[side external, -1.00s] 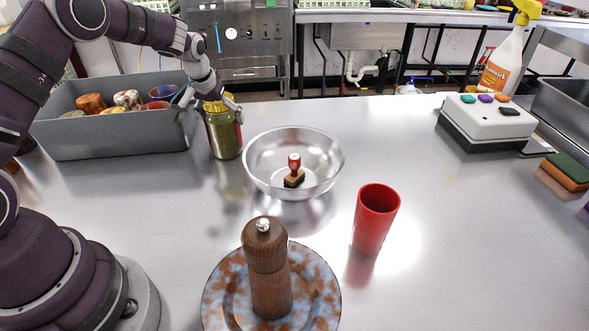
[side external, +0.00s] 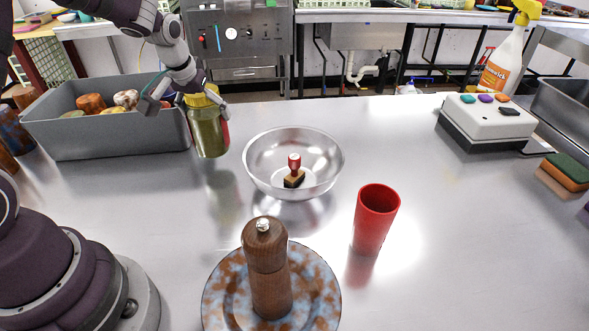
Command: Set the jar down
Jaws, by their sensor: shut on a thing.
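The jar (side external: 208,132) is olive-gold with a yellow lid and a bit of red on its right side. It is between the grey bin and the metal bowl, leaning slightly. My gripper (side external: 194,100) is at the jar's top, coming from the upper left, and is shut on it. One finger shows at the jar's right by the lid; the other grey finger part shows to the left, over the bin's edge. The contact on the far side is hidden. I cannot tell whether the jar's base touches the steel counter (side external: 450,240).
A red cup (side external: 375,215) and a pepper mill (side external: 267,270) on a plate (side external: 222,285) stand nearer. Counter right of the cup is clear.

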